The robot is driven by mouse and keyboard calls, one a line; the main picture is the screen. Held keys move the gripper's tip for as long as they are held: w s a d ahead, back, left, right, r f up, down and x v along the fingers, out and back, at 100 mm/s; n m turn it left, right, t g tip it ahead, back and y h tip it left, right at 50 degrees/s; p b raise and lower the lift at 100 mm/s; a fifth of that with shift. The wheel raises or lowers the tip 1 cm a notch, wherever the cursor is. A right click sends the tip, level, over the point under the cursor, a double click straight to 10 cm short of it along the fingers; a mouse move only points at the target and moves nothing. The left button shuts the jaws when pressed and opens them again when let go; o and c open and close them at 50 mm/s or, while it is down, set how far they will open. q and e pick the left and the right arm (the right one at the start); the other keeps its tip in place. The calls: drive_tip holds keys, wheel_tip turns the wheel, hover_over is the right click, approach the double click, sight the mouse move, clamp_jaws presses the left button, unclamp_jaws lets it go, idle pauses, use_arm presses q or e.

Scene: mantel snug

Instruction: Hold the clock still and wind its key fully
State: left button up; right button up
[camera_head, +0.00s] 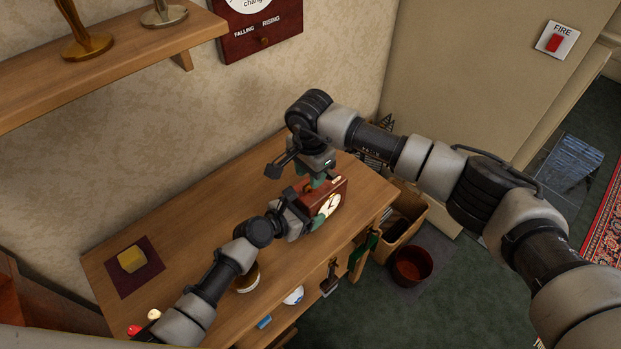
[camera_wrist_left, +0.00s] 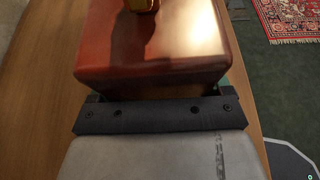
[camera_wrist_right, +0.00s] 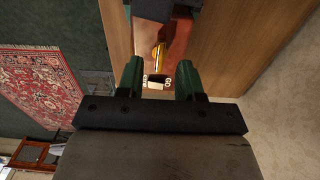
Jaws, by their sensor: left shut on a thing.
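The clock (camera_head: 333,204), a red-brown wooden case with a white round dial, stands on the desk near its right end. It fills the upper left wrist view (camera_wrist_left: 160,55), with a brass piece on its top. My left gripper (camera_head: 312,220) is shut on the clock from the left; its fingertips are mostly hidden in its wrist view. My right gripper (camera_head: 317,181) is just behind and above the clock, pointing down. In its wrist view its green fingers (camera_wrist_right: 160,80) are apart, with a small dark-and-white lettered piece between them. I cannot tell whether this is the key.
The wooden desk (camera_head: 210,225) holds a yellow block (camera_head: 131,259) on a dark mat at the left. A shelf (camera_head: 110,60) with metal stands overhangs the back. A red pot (camera_head: 412,265) and a bin stand on the floor at the right.

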drive_tip(key=shift+f, duration=1.4)
drive_tip(key=shift+c, duration=0.4)
clamp_jaws()
